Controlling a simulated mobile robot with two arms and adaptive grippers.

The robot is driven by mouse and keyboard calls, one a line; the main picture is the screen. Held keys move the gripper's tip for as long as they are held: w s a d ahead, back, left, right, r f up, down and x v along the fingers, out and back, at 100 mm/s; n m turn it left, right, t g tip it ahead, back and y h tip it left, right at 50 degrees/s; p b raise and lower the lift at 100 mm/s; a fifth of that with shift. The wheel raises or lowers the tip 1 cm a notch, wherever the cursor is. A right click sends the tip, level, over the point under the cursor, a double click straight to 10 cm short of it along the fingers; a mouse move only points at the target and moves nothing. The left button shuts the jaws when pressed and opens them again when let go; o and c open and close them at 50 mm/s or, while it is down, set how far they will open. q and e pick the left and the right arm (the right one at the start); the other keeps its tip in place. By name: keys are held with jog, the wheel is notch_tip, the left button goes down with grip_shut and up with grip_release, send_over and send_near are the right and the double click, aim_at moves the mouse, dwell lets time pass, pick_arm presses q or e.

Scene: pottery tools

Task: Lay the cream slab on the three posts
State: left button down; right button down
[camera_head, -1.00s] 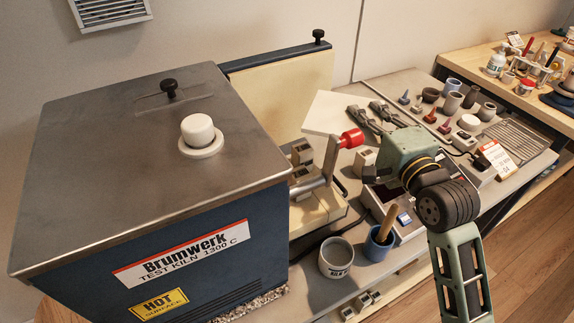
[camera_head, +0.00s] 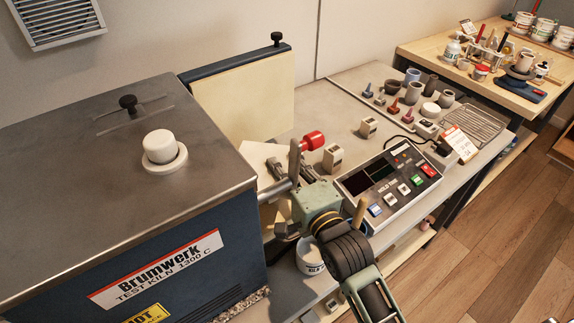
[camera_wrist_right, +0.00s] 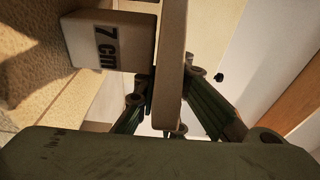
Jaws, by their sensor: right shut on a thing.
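The cream slab (camera_head: 256,153) shows beside the kiln in the head view, partly hidden by the kiln's lever and my right gripper. My right gripper (camera_head: 287,169) is shut on its near edge. In the right wrist view the slab (camera_wrist_right: 173,50) is edge-on between the fingers. A pale post marked 7 cm (camera_wrist_right: 108,42) is close on the slab's left there; I cannot tell whether they touch. The other posts under the slab are hidden now. My left gripper is not in view.
The kiln (camera_head: 120,185) fills the left. A control box (camera_head: 390,185), loose pale blocks (camera_head: 333,157) and several small pots stand to the right. A white cup (camera_head: 310,258) is below my wrist.

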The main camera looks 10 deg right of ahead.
dwell(0.3)
jog(key=c, duration=2.3)
grip_release()
jog(key=shift+f, duration=0.2)
jog(key=o, duration=0.5)
jog(key=shift+c, duration=0.2)
jog(key=shift+r, duration=0.1)
jog(key=b+v, duration=0.2)
jog(key=v, duration=1)
